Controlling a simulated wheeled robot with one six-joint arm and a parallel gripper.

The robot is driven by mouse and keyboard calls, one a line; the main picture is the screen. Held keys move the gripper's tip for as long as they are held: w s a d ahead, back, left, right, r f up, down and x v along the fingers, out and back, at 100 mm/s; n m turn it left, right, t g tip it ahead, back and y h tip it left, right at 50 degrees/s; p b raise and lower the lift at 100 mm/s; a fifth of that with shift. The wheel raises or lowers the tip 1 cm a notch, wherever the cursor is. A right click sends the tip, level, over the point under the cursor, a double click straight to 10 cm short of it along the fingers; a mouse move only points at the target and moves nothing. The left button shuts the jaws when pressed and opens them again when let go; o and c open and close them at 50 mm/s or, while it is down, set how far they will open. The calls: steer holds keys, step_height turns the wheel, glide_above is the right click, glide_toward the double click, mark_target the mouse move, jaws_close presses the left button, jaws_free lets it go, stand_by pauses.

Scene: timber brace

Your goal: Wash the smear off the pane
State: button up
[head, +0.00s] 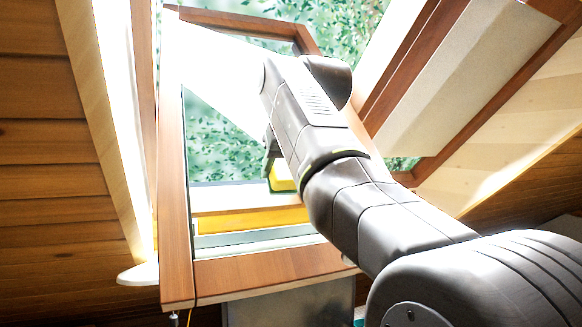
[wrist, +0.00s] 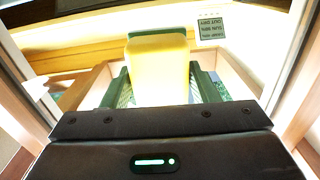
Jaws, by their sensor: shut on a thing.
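My gripper (wrist: 160,88) is shut on a yellow sponge (wrist: 158,78) with a green face; the green fingers stand on either side of it in the wrist view. In the head view the sponge (head: 283,177) shows partly below my arm's end, in front of the lower window. The pane (head: 205,150) sits in a reddish wooden sash and shows green foliage through it. White glare covers its upper part. I cannot make out the smear in either view. I cannot tell whether the sponge touches the glass.
The sash's left bar (head: 175,200) and bottom bar (head: 265,268) border the pane. A yellow strip (head: 250,220) runs along the lower opening. A small label with mirrored text (wrist: 211,28) shows beyond the sponge. A white rounded ledge (head: 138,273) is at lower left.

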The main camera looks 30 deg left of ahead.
steer(key=shift+w, duration=0.15)
steer(key=shift+w+d+f+p, duration=0.1)
steer(key=shift+w+d+p, duration=0.45)
steer(key=shift+w, duration=0.2)
steer(key=shift+w+d+f+p, duration=0.1)
steer(key=shift+w+d+p, duration=0.3)
steer(key=shift+w+d, duration=0.3)
steer(key=shift+r, duration=0.1)
steer(key=shift+p+v, duration=1.1)
steer(key=shift+v, duration=1.8)
steer(key=shift+r, duration=0.1)
steer(key=v, duration=0.2)
steer(key=shift+s+d+r, duration=0.2)
steer(key=shift+d+r, duration=0.05)
